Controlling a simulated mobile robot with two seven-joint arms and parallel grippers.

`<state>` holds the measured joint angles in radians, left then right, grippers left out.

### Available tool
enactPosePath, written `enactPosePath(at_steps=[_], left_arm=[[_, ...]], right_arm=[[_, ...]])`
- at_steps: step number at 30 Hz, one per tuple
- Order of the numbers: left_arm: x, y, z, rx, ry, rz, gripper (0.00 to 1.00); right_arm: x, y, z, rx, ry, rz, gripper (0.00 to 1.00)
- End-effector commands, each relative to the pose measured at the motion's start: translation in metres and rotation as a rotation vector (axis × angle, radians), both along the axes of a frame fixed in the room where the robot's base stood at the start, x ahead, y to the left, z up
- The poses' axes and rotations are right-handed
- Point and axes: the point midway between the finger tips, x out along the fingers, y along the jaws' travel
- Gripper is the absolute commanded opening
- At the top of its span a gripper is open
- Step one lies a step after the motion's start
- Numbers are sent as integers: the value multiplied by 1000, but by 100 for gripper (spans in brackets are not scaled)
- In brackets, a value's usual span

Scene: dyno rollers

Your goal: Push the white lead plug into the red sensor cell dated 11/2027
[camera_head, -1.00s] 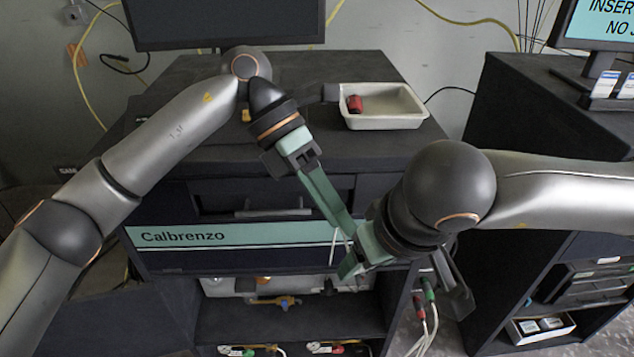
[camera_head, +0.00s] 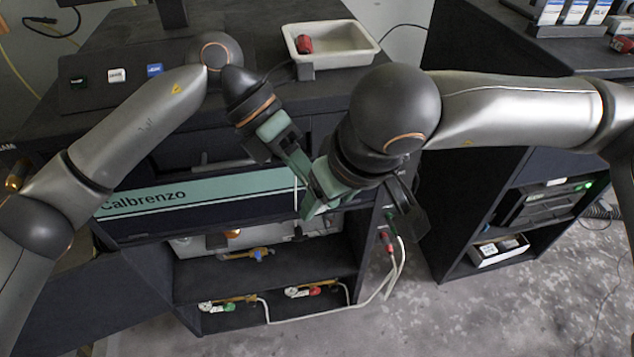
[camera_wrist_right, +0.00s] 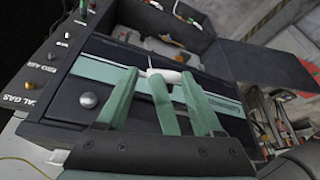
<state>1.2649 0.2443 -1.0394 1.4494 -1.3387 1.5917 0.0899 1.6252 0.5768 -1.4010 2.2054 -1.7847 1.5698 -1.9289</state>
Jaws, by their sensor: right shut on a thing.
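A red sensor cell (camera_head: 305,44) lies in the white tray (camera_head: 345,62) at the back of the bench; its date cannot be read. My right gripper (camera_head: 308,207) is in front of the bench's green Calbrenzo band. In the right wrist view, a white piece that looks like the lead plug (camera_wrist_right: 165,76) is at the right gripper's fingertips (camera_wrist_right: 166,82), and the gripper is shut on it. A thin white lead (camera_head: 296,192) shows by these fingers in the head view. My left gripper (camera_head: 305,168) is close beside the right one; its jaw gap is hidden.
A small red item (camera_head: 622,44) lies on the right cabinet top near white-and-blue boxes (camera_head: 570,12). Open shelves (camera_head: 260,280) below the band hold valves and leads. White cables (camera_head: 398,262) hang at the bench's right side. Free floor shows at the lower right.

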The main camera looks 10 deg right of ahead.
Motion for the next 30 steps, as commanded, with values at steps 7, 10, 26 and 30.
enactPosePath(at_steps=[7,10,26,30], left_arm=[[0,0,1,-1,0,-1,4],[-1,0,1,-2,1,-2,0],[-1,0,1,-2,1,-2,0],[0,0,1,-1,1,-1,0]], right_arm=[[0,0,0,0,0,0,10],[0,0,0,0,0,-1,10],[0,0,0,0,0,-1,98],[0,0,0,0,0,-1,100]])
